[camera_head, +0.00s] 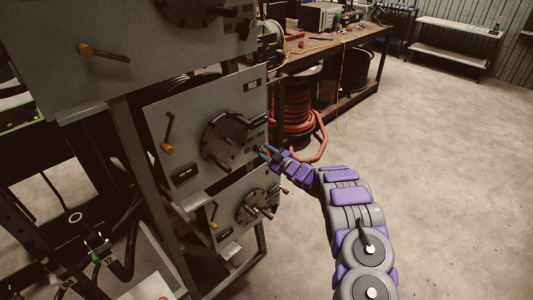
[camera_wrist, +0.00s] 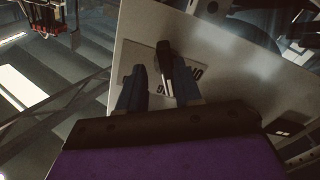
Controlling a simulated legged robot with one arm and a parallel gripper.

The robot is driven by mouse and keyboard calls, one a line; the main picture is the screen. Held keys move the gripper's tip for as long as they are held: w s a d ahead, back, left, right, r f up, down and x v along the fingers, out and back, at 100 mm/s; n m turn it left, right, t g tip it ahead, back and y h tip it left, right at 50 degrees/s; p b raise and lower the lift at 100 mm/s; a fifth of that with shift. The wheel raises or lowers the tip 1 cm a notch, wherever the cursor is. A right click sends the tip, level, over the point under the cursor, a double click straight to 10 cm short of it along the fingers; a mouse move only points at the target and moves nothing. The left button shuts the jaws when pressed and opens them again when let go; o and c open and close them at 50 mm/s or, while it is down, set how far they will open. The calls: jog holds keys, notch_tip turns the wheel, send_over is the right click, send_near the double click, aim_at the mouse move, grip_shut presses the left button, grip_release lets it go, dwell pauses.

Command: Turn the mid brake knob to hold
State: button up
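The mid panel (camera_head: 180,120), a grey plate marked MID, stands in the middle of the rack in the head view. My gripper (camera_head: 266,153) is at this panel's lower right edge. In the wrist view my gripper (camera_wrist: 157,92) has its two dark fingers apart. A black knob (camera_wrist: 165,62) with a pale mark stands in front of the gap, nearer the right finger. It sits on a label plate (camera_wrist: 142,52) with upside-down lettering, partly covered by the knob and fingers. I cannot tell whether the fingers touch the knob or which word it points to.
The mid panel also bears a round disc (camera_head: 226,140) with handles and a yellow-tipped lever (camera_head: 167,132). Similar panels sit above and below. The floor to the right is clear.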

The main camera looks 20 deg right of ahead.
jog(key=shift+a+r, duration=0.2)
jog(key=shift+a, duration=0.75)
grip_shut()
jog(key=shift+d+f, duration=0.1)
jog(key=shift+d, duration=0.25)
jog(key=shift+a+p, duration=0.1)
jog(key=shift+p, duration=0.2)
jog(key=shift+m+p, duration=0.35)
jog(key=shift+m, duration=0.05)
jog(key=m+p, duration=0.4)
jog(key=shift+d+m, duration=0.2)
jog(key=shift+m, duration=0.2)
jog(key=m+p, duration=0.1)
jog(key=m, duration=0.2)
jog(key=m+p, duration=0.1)
jog(key=m, duration=0.2)
jog(key=shift+d+f+p, duration=0.15)
jog(key=shift+f+p, duration=0.05)
jog(key=shift+p, duration=0.1)
jog(key=shift+m, duration=0.3)
